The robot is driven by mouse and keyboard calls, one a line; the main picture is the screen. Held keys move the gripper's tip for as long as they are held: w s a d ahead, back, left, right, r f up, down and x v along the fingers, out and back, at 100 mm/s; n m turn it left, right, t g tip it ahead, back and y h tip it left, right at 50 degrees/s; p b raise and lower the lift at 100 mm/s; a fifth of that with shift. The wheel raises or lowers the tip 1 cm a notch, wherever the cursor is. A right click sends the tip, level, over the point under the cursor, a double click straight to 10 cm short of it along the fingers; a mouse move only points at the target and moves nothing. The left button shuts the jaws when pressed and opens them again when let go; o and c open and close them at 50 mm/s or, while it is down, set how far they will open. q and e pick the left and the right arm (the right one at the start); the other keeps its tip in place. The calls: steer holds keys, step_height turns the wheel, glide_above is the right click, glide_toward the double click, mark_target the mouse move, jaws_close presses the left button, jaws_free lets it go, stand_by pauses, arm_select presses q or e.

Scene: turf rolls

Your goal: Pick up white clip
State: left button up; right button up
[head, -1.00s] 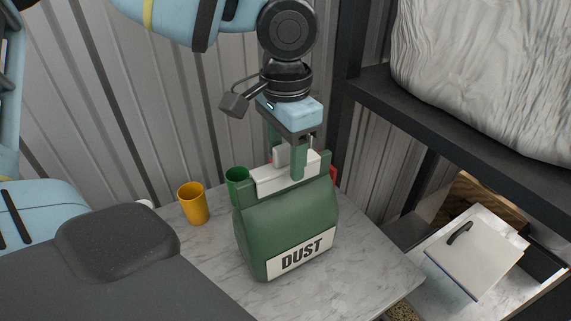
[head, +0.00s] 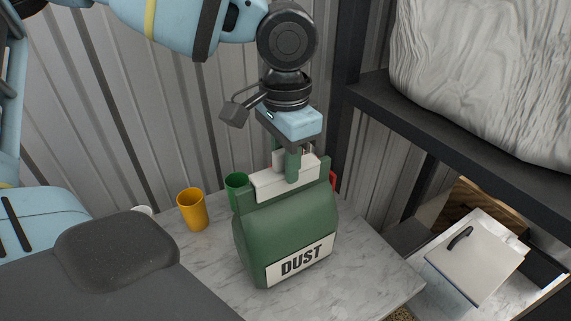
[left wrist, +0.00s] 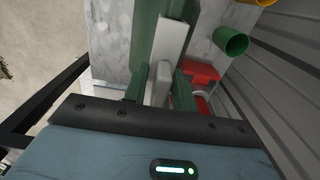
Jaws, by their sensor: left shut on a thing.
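The white clip (head: 270,184) sits along the top edge of a green bag labelled DUST (head: 287,233), which stands upright on a marble-topped table. My left gripper (head: 292,172) points down from above and is shut on the clip's raised grip part. In the left wrist view the clip (left wrist: 171,48) is a long white bar over the green bag (left wrist: 143,35). Its white tab stands between the green fingers of my left gripper (left wrist: 160,88). The clip is still on the bag. My right gripper is not in view.
A yellow cup (head: 192,210) and a green cup (head: 236,187) stand left of the bag. A red thing (head: 333,180) is partly hidden behind it. A dark shelf frame (head: 450,135) rises at the right, and a corrugated wall is behind. Bare tabletop (head: 365,270) lies right of the bag.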

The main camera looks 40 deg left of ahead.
arm_select(q)
step_height(320, 180, up, 10)
steer(key=shift+f, duration=0.15)
